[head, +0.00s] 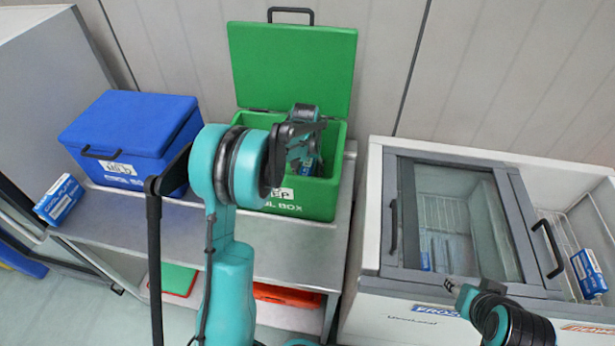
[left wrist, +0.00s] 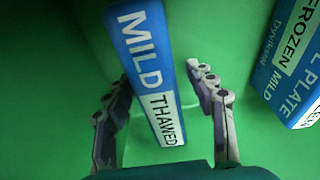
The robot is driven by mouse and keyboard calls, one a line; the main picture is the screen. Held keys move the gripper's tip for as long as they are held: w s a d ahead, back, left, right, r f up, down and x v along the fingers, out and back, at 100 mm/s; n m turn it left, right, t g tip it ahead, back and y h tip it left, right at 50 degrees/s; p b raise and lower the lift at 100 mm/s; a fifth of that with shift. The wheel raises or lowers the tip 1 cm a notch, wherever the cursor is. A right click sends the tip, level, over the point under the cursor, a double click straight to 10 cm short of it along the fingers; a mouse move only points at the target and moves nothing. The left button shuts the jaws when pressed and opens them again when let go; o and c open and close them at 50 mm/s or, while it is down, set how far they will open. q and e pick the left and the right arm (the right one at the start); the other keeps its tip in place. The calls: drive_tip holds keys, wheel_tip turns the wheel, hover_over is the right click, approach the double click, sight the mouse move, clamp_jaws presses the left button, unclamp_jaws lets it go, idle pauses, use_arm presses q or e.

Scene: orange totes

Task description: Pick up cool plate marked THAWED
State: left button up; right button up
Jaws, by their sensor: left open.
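The cool plate marked MILD THAWED (left wrist: 150,65) is a blue plate with a white label, inside the open green cool box (head: 320,205). In the left wrist view it stands between the two fingers of my left gripper (left wrist: 158,78). The fingers are apart, with a gap on each side of the plate. A second blue plate, marked FROZEN MILD (left wrist: 292,70), is at the right of that view, outside the fingers. In the head view my left arm reaches into the green box and hides most of its inside. My right gripper (head: 452,286) is small at the lower right, over the freezer edge.
A closed blue cool box (head: 130,130) stands left of the green one on a metal shelf (head: 285,240). The green lid (head: 290,70) stands upright behind. Blue packs lie at the shelf's left end (head: 60,199) and in the freezer (head: 588,272) at right.

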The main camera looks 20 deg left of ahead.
use_arm(q)
drive_tip(key=shift+w+f, duration=0.2)
drive_tip(key=shift+f, duration=0.75)
drive_tip(key=shift+r, duration=0.1)
drive_tip(key=shift+c, duration=0.3)
clamp_jaws()
drive_tip(key=shift+r, duration=0.1)
